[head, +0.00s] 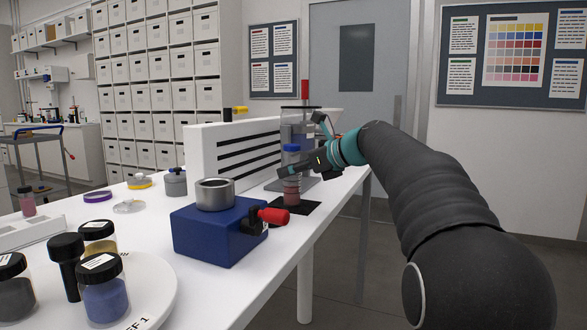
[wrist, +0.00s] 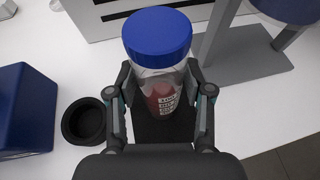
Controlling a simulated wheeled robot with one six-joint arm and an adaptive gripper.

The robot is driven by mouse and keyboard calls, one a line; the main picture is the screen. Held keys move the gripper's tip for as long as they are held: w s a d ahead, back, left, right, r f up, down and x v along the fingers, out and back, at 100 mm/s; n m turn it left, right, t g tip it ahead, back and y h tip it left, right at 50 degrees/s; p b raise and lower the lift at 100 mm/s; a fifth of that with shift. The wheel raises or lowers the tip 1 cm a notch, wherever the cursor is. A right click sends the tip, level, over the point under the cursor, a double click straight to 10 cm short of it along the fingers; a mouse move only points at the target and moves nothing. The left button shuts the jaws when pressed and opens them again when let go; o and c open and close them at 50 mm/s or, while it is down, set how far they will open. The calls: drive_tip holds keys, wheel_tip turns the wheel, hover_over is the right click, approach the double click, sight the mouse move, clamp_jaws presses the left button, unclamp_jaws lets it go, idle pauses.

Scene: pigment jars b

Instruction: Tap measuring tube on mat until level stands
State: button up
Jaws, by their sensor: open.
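The measuring tube (head: 291,178) is clear with a blue cap and reddish powder in its lower part. It stands upright on the dark mat (head: 301,207) near the table's far right edge. In the wrist view the tube (wrist: 160,62) has a white printed label, and its blue cap faces the camera. My gripper (head: 291,170) is around the tube, with a finger on each side. In the wrist view my gripper (wrist: 162,95) is open, and I cannot tell whether either finger touches the glass. Part of the mat (wrist: 155,128) shows below the tube; the powder's surface is too small to judge.
A blue block with a metal cup (head: 215,194) and red-handled clamp stands left of the mat. A white slotted panel (head: 235,155) and a grey-based stand (wrist: 245,60) are close behind. A small black cup (wrist: 84,121) sits beside the mat. Pigment jars (head: 104,290) are at front left.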

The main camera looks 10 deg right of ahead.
clamp_jaws()
drive_tip(key=shift+r, duration=0.6)
unclamp_jaws()
drive_tip(key=shift+f, duration=0.1)
drive_tip(key=shift+f, duration=0.45)
clamp_jaws()
drive_tip(key=shift+r, duration=0.55)
unclamp_jaws()
